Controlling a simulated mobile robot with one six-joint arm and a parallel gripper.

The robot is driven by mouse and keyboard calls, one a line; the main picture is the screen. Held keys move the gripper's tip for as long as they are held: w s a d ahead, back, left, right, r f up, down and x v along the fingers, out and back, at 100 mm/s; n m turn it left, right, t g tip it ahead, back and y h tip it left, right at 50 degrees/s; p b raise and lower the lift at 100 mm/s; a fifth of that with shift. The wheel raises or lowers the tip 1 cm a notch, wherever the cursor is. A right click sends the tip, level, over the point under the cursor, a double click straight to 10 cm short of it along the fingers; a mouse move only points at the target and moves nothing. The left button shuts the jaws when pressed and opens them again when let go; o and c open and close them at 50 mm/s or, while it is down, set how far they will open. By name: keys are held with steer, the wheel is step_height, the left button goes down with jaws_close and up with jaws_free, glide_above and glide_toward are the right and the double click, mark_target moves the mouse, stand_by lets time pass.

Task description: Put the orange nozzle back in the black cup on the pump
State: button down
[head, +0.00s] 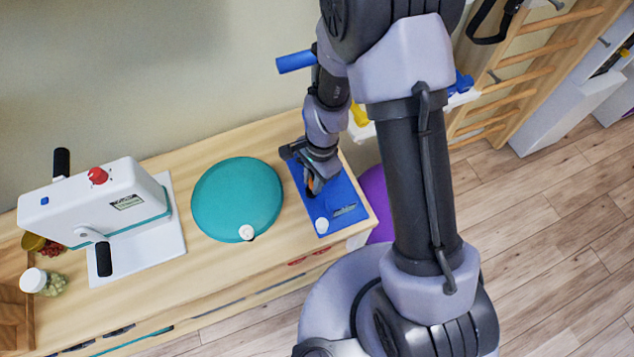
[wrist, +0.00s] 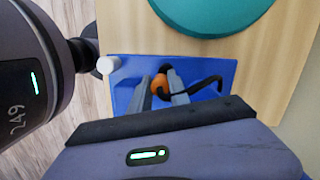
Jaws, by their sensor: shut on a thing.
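The orange nozzle (wrist: 160,84) is between the two fingers of my gripper (wrist: 162,92) in the wrist view, with a black hose (wrist: 205,84) curving off to the right. My gripper (head: 314,186) is shut on it, over the blue pump (head: 339,222) in the head view; only a little of the nozzle (head: 310,182) shows there. The pump (wrist: 125,98) lies behind the fingers in the wrist view. A dark shape (wrist: 166,69) shows just beyond the nozzle; I cannot tell whether it is the black cup or part of the nozzle.
A white cylinder (head: 322,225) is at the pump's front corner. A teal disc (head: 235,195) with a white plug lies on the wooden bench (head: 215,265) to the left. A white machine (head: 115,205) with black handles stands farther left. A purple ball (head: 376,195) is beyond the bench's right end.

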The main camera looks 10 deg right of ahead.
steer(key=shift+w+a+f, duration=0.25)
steer(key=shift+w, duration=0.2)
steer(key=shift+w+a+f, duration=0.25)
steer(key=shift+w, duration=0.15)
steer(key=shift+s+d+f+b, duration=0.1)
steer(key=shift+s+f+b, duration=0.1)
steer(key=shift+f+b, duration=0.4)
steer(key=shift+r, duration=0.15)
